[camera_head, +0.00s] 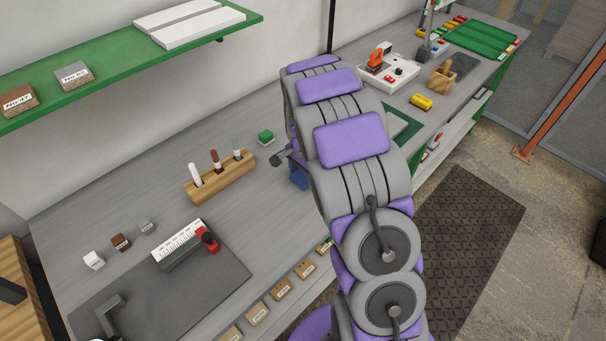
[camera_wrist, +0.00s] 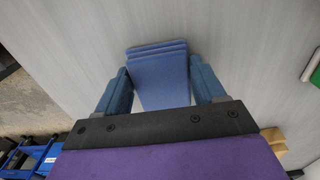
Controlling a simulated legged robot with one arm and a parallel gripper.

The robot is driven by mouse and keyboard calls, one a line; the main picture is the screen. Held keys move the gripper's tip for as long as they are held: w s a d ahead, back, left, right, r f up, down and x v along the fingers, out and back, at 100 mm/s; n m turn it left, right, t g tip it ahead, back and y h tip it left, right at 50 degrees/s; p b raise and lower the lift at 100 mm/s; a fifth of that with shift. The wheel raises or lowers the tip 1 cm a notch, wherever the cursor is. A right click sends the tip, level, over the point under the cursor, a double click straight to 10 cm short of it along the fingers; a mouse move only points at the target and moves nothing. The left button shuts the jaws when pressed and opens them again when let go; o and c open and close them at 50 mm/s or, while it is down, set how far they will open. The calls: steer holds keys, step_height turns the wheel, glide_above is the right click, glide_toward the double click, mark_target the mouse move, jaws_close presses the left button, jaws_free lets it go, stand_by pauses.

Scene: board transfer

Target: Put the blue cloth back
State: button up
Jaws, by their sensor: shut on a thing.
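The folded blue cloth (camera_wrist: 162,82) sits between the two teal fingers of my gripper (camera_wrist: 160,70) in the wrist view. The fingers are shut on it from both sides, and its folded layers show at the far end. In the head view a small part of the blue cloth (camera_head: 299,180) shows just left of my arm, over the grey workbench near its front edge. My arm hides most of my gripper there. I cannot tell whether the cloth touches the bench top.
A wooden block with upright tools (camera_head: 222,182) and a green block (camera_head: 266,137) stand left of my arm. A dark mat (camera_head: 220,268) lies at the front left. Right of my arm are a white station (camera_head: 388,72) and a yellow piece (camera_head: 421,102). Bare bench (camera_head: 120,180) lies at left.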

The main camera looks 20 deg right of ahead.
mark_target(305, 175)
steer(key=shift+d, duration=0.6)
steer(key=o, duration=0.8)
steer(key=shift+d+f, duration=0.1)
steer(key=shift+d, duration=0.65)
steer(key=shift+o, duration=1)
steer(key=shift+a, duration=0.2)
steer(key=shift+a+r, duration=0.2)
steer(key=shift+a, duration=0.7)
steer(key=shift+d+r, duration=0.25)
steer(key=r, duration=0.2)
steer(key=d+r+p, duration=0.1)
steer(key=r, duration=0.2)
steer(key=shift+d+r, duration=0.2)
steer(key=s+a+r+n+p, duration=0.1)
steer(key=s+a+r+n, duration=0.2)
steer(key=s+r, duration=0.75)
steer(key=s+a+r+n, duration=0.1)
steer(key=s+a+n, duration=0.1)
steer(key=s, duration=0.7)
steer(key=s+a+r+n+g, duration=0.1)
steer(key=s+a+r+n, duration=0.1)
steer(key=s+n, duration=0.3)
steer(key=s+a+r+n+g, duration=0.1)
steer(key=s+a+r+n, duration=0.1)
steer(key=s, duration=1.1)
steer(key=shift+a+r+n, duration=0.25)
steer(key=shift+a+n, duration=0.55)
steer(key=shift+a, duration=0.2)
